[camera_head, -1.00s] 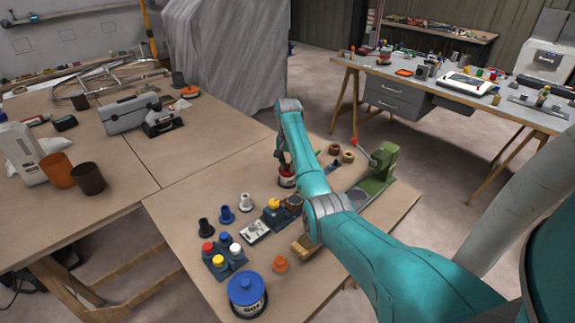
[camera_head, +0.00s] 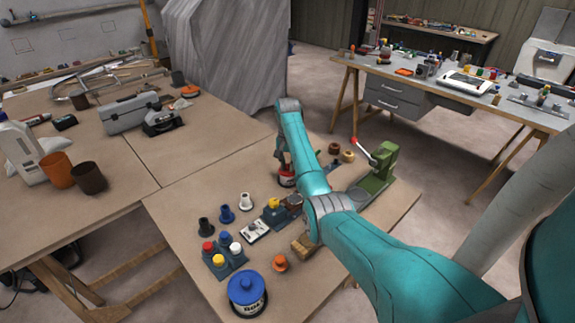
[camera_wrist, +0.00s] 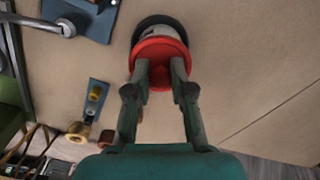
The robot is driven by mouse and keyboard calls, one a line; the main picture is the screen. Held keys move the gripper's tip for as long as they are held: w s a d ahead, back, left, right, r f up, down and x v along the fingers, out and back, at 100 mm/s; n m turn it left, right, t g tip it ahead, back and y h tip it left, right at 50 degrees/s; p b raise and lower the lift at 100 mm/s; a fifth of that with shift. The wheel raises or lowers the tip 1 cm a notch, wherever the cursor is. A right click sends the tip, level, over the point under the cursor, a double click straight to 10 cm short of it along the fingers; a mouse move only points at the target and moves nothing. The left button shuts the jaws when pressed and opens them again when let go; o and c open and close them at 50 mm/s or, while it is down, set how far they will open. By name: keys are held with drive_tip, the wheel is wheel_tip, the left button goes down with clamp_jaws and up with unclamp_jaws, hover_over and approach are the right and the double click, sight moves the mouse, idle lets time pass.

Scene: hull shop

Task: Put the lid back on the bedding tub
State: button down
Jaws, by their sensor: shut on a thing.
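A small tub with a pale wall and a dark base (camera_head: 287,181) stands on the near table; its label is too small to read. In the wrist view, the same tub (camera_wrist: 153,22) shows behind a red lid (camera_wrist: 160,48). My gripper (camera_wrist: 161,76) is shut on the lid's raised middle. The lid is over the tub's mouth, but I cannot tell whether it is seated or slightly above the rim. In the head view my gripper (camera_head: 282,160) is above the tub, partly hidden by my arm.
A blue-lidded tub (camera_head: 247,291) stands at the near table's front. Several coloured knobs and small blocks are left of my arm. A green lever press (camera_head: 377,168) and brown rings (camera_head: 348,156) stand to the right. Table left of the tub is clear.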

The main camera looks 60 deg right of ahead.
drive_tip(key=shift+c, duration=2.2)
unclamp_jaws()
drive_tip(key=shift+r, duration=0.15)
drive_tip(key=shift+r, duration=3.4)
drive_tip(key=c, duration=1.3)
clamp_jaws()
